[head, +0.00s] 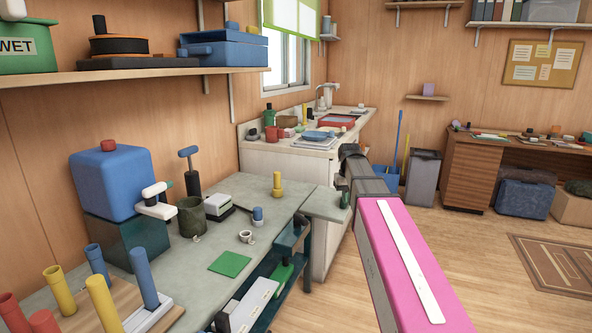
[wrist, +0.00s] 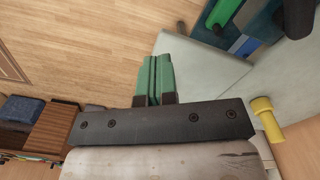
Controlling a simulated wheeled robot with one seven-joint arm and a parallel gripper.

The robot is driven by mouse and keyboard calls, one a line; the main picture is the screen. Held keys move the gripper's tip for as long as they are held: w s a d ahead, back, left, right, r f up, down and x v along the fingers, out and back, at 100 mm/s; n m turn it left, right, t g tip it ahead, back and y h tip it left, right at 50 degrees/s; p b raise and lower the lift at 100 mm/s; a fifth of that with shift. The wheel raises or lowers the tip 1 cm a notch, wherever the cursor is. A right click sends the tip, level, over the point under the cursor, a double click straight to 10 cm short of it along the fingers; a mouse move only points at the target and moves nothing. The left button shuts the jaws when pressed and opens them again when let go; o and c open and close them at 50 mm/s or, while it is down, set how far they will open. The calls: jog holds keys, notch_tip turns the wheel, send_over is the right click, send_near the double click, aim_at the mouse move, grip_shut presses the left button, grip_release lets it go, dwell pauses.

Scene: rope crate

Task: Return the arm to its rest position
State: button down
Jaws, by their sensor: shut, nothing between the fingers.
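My arm, with a pink link, reaches forward from the bottom right of the head view. My gripper (wrist: 154,78) shows in the wrist view with its two green fingers together and nothing between them. In the head view a small green part of my gripper (head: 345,200) shows at the far end of the arm, close to the right end of the grey worktable (head: 262,190). Whether it touches the table is hard to tell.
A yellow peg-like object (head: 277,184) stands on the worktable, which also bears a blue tank (head: 112,184), a dark green mug (head: 191,216) and a green square (head: 230,264). A sink counter (head: 275,160) is behind.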

jog(key=s+f, duration=1)
jog(key=f, duration=0.3)
jog(key=s+f+m, duration=0.1)
jog(key=s+f, duration=0.9)
jog(key=f, duration=0.3)
jog(key=shift+f, duration=0.15)
